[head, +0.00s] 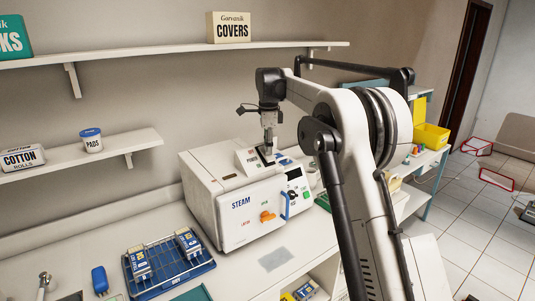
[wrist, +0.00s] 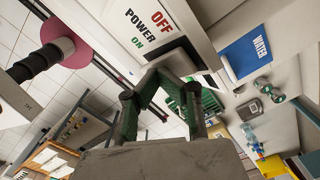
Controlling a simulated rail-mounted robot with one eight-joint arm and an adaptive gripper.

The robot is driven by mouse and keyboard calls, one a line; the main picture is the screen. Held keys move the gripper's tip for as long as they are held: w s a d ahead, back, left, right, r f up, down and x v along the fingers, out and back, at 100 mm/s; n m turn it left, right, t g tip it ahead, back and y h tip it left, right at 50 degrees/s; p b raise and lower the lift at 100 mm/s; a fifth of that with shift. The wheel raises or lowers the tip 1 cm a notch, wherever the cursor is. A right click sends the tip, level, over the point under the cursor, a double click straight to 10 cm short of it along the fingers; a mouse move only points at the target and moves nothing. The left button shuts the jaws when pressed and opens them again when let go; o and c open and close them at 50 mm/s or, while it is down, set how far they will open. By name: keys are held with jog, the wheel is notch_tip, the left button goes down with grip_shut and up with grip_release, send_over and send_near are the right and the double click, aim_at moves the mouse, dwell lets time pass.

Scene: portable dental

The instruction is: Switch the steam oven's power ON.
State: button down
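The steam oven (head: 230,195) is a white box marked STEAM on the bench. Its top carries a raised sloped panel (head: 246,160) with a power label. In the wrist view, the power panel (wrist: 150,25) reads POWER, with OFF in red and ON in green. My gripper (head: 268,152) points down beside this panel. In the wrist view my gripper (wrist: 165,70) has green-padded fingers that converge at the tips, close to the ON end of the label. The fingers look shut with nothing seen between them.
A wire rack (head: 169,270) with packs stands front left. Shelves (head: 180,50) run along the wall behind.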

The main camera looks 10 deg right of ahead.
jog(key=shift+r+p, duration=2.15)
jog(key=shift+r, duration=1.35)
